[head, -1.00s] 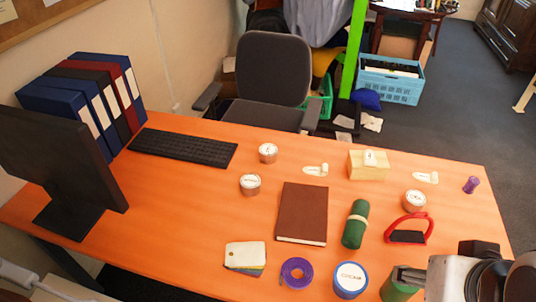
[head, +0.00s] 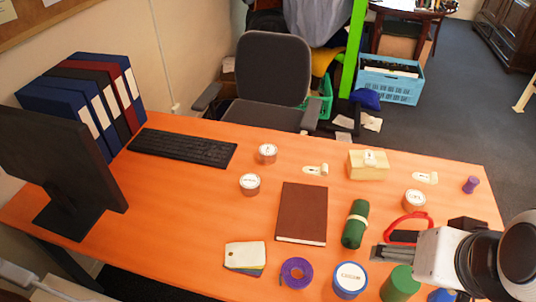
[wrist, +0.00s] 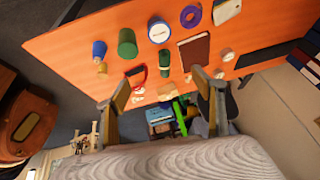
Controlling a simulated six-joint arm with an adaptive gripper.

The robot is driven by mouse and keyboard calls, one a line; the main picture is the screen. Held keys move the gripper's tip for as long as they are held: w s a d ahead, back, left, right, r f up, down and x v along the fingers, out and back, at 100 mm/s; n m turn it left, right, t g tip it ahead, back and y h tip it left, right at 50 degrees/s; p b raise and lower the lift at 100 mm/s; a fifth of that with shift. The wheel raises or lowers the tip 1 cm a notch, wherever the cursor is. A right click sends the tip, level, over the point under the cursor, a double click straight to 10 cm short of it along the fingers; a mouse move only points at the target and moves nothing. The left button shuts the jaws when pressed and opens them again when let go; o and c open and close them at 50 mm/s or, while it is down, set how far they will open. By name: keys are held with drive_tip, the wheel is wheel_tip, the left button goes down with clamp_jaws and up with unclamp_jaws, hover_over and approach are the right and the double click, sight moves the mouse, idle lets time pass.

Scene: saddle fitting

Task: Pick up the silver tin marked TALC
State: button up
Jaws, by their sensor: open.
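Three small tins with pale round tops stand on the orange table: a back one (head: 267,153), a left one (head: 249,184) and a right one (head: 415,200). Their lid print is too small to read, so I cannot tell which is marked TALC. Two tins also show in the wrist view, one nearer the book (wrist: 228,55) and one beyond it (wrist: 219,73). My gripper (head: 382,255) is at the table's front right, above the surface and short of the right tin. In the wrist view its two fingers (wrist: 160,82) are spread apart with nothing between them.
A green roll (head: 355,224), a green cylinder (head: 400,284), a blue-rimmed tin (head: 350,280) and a brown book (head: 302,212) are near. A wooden block (head: 368,171) stands behind. The table's left middle is clear.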

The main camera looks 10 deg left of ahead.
drive_tip(key=w+a+r+m+g+y, duration=0.15)
drive_tip(key=w+a+m+y, duration=0.4)
drive_tip(key=w+a, duration=0.95)
drive_tip(key=m+t+y, duration=0.3)
drive_tip(key=m+y, duration=0.2)
drive_tip(key=m, duration=0.8)
hover_over(268, 152)
drive_tip(key=s+d, duration=0.6)
drive_tip(key=s, duration=0.3)
wheel_tip(268, 152, down, 16)
drive_tip(key=w+f+m, duration=0.2)
drive_tip(key=f, duration=0.3)
drive_tip(key=w+f+m+t+h, duration=0.1)
drive_tip(key=w+f+m, duration=0.1)
drive_tip(key=f, duration=0.3)
drive_tip(key=w+a+f+m+t, duration=0.1)
drive_tip(key=w+f+m, duration=0.1)
drive_tip(key=f, duration=0.3)
drive_tip(key=shift+w+f, duration=0.1)
drive_tip(key=shift+f, duration=0.3)
drive_tip(key=shift+w+a, duration=0.1)
drive_tip(key=shift+x, duration=1.15)
drive_tip(key=shift+a+f, duration=0.1)
drive_tip(key=shift+f, duration=0.05)
drive_tip(key=shift+x, duration=2.45)
drive_tip(key=shift+f, duration=0.2)
